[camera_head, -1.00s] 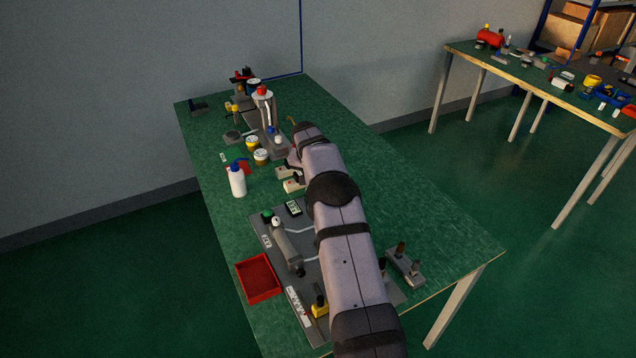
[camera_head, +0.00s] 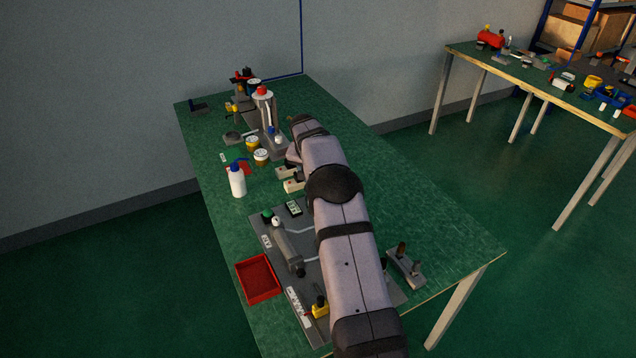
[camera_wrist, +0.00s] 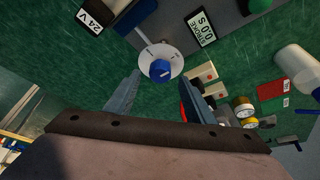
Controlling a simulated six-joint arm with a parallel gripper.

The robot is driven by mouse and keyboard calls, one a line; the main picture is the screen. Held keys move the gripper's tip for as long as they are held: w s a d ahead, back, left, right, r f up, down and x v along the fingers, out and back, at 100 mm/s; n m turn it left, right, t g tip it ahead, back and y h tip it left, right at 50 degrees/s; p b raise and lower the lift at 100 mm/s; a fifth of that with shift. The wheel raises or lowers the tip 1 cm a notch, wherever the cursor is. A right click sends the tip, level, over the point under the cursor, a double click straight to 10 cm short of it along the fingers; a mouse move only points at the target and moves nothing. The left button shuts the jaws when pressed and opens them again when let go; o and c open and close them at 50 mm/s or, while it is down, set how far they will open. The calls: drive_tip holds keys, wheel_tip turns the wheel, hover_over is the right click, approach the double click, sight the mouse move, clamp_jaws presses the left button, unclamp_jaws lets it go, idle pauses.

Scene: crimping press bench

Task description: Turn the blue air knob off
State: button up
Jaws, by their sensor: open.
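The blue air knob (camera_wrist: 160,70) shows in the wrist view at the centre of a round white dial plate, with a pale mark on its face. My gripper (camera_wrist: 160,82) is open; its two grey fingers lie left and right of the knob in this view, with gaps to it. I see no contact, and I cannot tell how far the fingertips are above the knob. In the head view my arm hides the knob and the gripper.
A "24 V" label (camera_wrist: 97,15) and a "STROKE" display (camera_wrist: 200,27) lie near the dial. A white bottle (camera_head: 238,181), a red tray (camera_head: 258,279) and several jars and small blocks stand on the green bench (camera_head: 440,235). The bench's right side is mostly clear.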

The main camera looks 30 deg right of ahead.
drive_tip(key=shift+b+v, duration=0.5)
drive_tip(key=shift+v, duration=1.9)
drive_tip(key=s+a+r+n+g+y+p, duration=0.1)
drive_tip(key=s+a+r+n, duration=0.1)
drive_tip(key=s+a, duration=0.55)
drive_tip(key=s+a+r+n+y+p, duration=0.1)
drive_tip(key=s+a+n, duration=0.2)
drive_tip(key=s+a, duration=0.4)
drive_tip(key=s+a+f+n+g+p, duration=0.1)
drive_tip(key=s+a+n, duration=0.1)
drive_tip(key=s, duration=1)
drive_tip(key=s+a+f+n+g+y, duration=0.1)
drive_tip(key=s+a, duration=0.3)
drive_tip(key=s, duration=0.8)
drive_tip(key=shift+a+f+n+p, duration=0.35)
drive_tip(key=shift+a+n, duration=0.05)
drive_tip(key=shift+n, duration=0.2)
drive_tip(key=shift+o, duration=0.6)
